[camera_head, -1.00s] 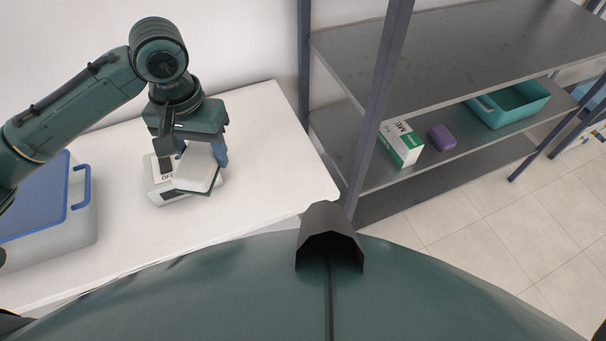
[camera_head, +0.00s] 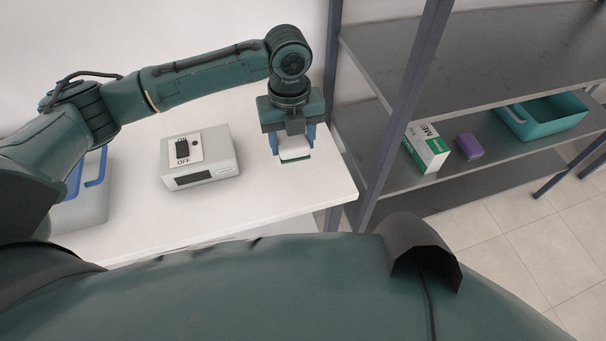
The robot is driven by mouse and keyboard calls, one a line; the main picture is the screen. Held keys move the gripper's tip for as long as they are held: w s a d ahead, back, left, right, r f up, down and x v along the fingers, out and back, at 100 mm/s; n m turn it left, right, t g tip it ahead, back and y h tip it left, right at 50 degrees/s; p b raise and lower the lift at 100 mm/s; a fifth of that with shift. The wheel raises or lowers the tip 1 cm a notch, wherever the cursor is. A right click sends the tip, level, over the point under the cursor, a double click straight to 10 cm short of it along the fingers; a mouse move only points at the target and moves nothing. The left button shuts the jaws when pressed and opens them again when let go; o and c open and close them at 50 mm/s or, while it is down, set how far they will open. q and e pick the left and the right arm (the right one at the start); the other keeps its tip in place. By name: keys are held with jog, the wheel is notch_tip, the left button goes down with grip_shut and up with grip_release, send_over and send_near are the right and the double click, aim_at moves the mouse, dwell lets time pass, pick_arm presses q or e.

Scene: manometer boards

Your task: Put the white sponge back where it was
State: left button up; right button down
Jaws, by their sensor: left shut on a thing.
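The white sponge (camera_head: 295,153), with a green underside, is between the blue fingers of my left gripper (camera_head: 293,153). My left gripper points down and is shut on it over the right end of the white table (camera_head: 270,196). I cannot tell whether the sponge touches the table top. My right gripper is not in view.
A grey device with an OFF switch (camera_head: 205,172) stands on the table, left of the sponge. A blue-handled container (camera_head: 82,208) is at the far left. The shelf (camera_head: 480,168) on the right holds a white-green box (camera_head: 428,147), a purple block (camera_head: 469,146) and a teal bin (camera_head: 548,122).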

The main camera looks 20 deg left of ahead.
pick_arm(q)
jog(key=m, duration=0.1)
jog(key=f+m, duration=0.1)
jog(key=m, duration=0.1)
jog(key=w+m, duration=0.1)
jog(key=shift+d+f+m, duration=0.2)
jog(key=shift+d+m, duration=0.05)
jog(key=shift+m, duration=0.05)
jog(key=m, duration=0.2)
jog(key=f+m, duration=0.1)
jog(key=shift+w+d, duration=0.15)
jog(key=shift+w, duration=0.1)
send_over(300, 180)
jog(key=shift+m, duration=0.4)
notch_tip(300, 180, down, 5)
jog(key=shift+f, duration=0.75)
notch_tip(300, 180, down, 3)
jog(key=shift+f, duration=0.25)
jog(key=shift+f, duration=0.1)
jog(key=o, duration=0.9)
